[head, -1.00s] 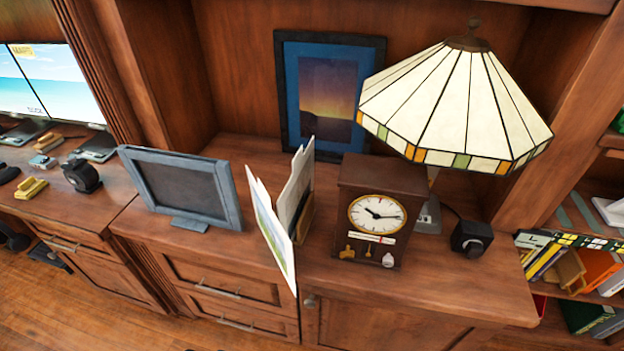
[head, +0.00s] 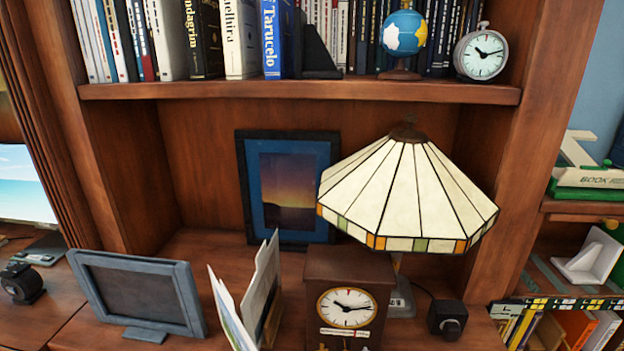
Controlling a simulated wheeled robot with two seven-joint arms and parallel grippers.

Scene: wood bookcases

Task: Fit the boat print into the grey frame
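The grey frame (head: 138,294) stands on the cabinet top at the lower left. Its inside is dark and blank. Several prints or cards stand upright in a small wooden holder (head: 270,322) to the right of it. The front card (head: 232,318) leans out to the left and shows a strip of green and blue picture. It is seen too edge-on to tell whether it is the boat print. A dark-framed sunset picture (head: 287,190) leans on the back panel. Neither of my grippers is in view.
A brown mantel clock (head: 347,297) stands right of the cards, with a stained-glass lamp (head: 408,195) behind it. A black box (head: 447,319) sits at the right. A shelf (head: 300,92) of books, a globe and a round clock runs above. Bare cabinet top shows between frame and cards.

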